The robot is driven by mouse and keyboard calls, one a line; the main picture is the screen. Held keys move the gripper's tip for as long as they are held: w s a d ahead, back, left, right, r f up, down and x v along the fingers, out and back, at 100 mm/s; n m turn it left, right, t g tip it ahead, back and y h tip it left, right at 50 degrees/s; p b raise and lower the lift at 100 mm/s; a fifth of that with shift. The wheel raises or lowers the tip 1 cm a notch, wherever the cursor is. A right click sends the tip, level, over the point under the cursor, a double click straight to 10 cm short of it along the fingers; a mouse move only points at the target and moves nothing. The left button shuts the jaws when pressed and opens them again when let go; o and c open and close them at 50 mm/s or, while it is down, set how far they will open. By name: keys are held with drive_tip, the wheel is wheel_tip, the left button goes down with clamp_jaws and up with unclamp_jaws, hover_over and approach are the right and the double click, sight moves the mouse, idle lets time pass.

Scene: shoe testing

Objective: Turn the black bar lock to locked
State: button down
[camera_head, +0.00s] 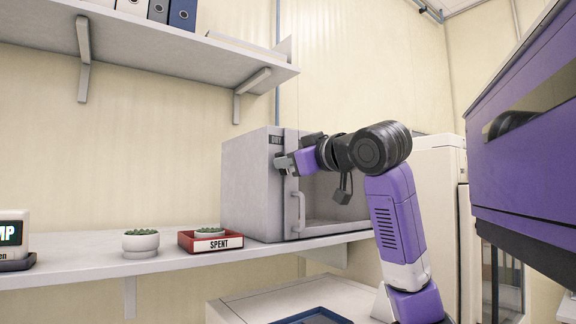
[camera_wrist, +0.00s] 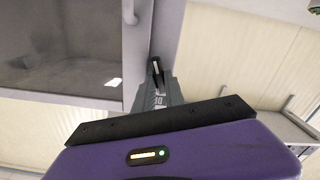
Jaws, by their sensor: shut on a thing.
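The grey cabinet (camera_head: 250,190) stands on the shelf, with a pale vertical handle (camera_head: 299,212) and a window in its front. The handle also shows at the top of the wrist view (camera_wrist: 130,12). The black bar lock (camera_head: 277,156) is at the upper left of the cabinet front, below a small dark label. My gripper (camera_head: 284,163) reaches it from the right and is shut on it. In the wrist view, a short black end of the bar (camera_wrist: 156,66) shows between my fingertips (camera_wrist: 158,86). The rest of the bar is hidden, and I cannot read its set position.
A red tray (camera_head: 190,244) marked SPENT holds a plant pot, left of the cabinet. A white plant pot (camera_head: 141,243) stands farther left. An upper shelf (camera_head: 150,45) with binders hangs above. A purple cabinet (camera_head: 530,160) is close on the right.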

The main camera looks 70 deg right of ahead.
drive_tip(key=n+b, duration=0.1)
drive_tip(key=n, duration=0.3)
drive_tip(key=n+b, duration=0.1)
drive_tip(key=n, duration=0.4)
drive_tip(key=n+b, duration=0.1)
drive_tip(key=n, duration=0.3)
drive_tip(key=shift+w+a+f+n, duration=0.1)
drive_tip(key=shift+a+f+n, duration=0.05)
drive_tip(key=shift+f+n, duration=0.25)
drive_tip(key=c, duration=1.4)
unclamp_jaws()
drive_tip(key=shift+r, duration=0.1)
